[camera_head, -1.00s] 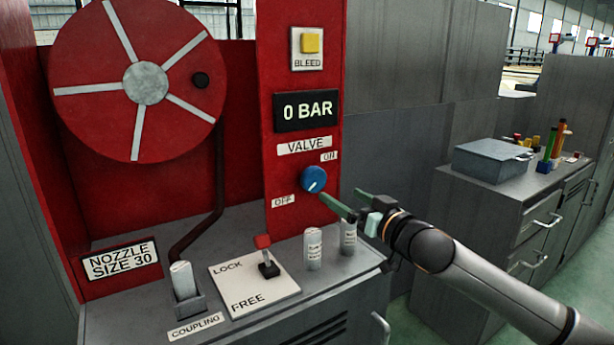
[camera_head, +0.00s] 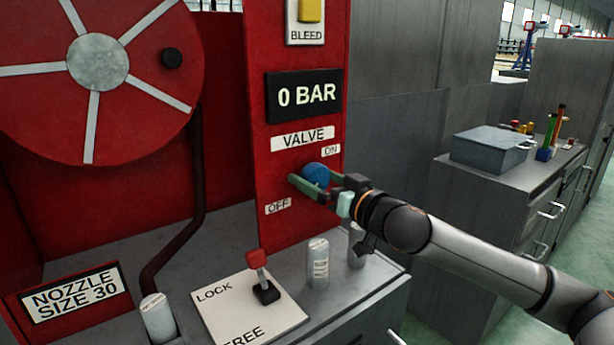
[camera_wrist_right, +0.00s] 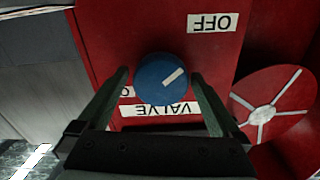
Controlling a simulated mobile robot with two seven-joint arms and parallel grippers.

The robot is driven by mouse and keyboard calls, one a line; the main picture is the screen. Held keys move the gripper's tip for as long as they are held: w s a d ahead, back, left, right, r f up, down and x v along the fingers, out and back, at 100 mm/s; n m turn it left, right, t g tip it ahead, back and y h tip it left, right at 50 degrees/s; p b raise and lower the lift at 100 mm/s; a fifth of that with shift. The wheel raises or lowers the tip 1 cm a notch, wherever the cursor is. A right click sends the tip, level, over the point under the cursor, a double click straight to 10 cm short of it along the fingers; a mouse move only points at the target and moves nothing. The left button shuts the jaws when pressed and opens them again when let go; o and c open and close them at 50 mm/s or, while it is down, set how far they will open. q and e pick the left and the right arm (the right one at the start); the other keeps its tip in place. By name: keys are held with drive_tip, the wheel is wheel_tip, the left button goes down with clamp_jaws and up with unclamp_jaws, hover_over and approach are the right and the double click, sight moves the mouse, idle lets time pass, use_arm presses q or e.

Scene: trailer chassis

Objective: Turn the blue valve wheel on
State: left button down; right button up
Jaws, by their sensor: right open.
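The blue valve wheel (camera_head: 316,175) is on the red panel, between the ON label (camera_head: 331,150) and the OFF label (camera_head: 278,206). In the right wrist view the wheel (camera_wrist_right: 162,79) shows its white pointer line, directed toward the OFF label (camera_wrist_right: 212,22). My right gripper (camera_head: 312,187) is open, with its green fingers on either side of the wheel. The display (camera_head: 304,97) reads 0 BAR. My left gripper is not in view.
A red lever (camera_head: 259,262) stands on the LOCK/FREE plate, with grey cylinders (camera_head: 318,262) beside it, below my right arm. The yellow BLEED button (camera_head: 310,10) is above the display. A red hose reel (camera_head: 98,62) is at left. A grey box (camera_head: 490,150) sits on the right cabinet.

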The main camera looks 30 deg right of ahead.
drive_tip(key=shift+w, duration=0.2)
drive_tip(key=shift+r, duration=0.1)
drive_tip(key=c, duration=1.2)
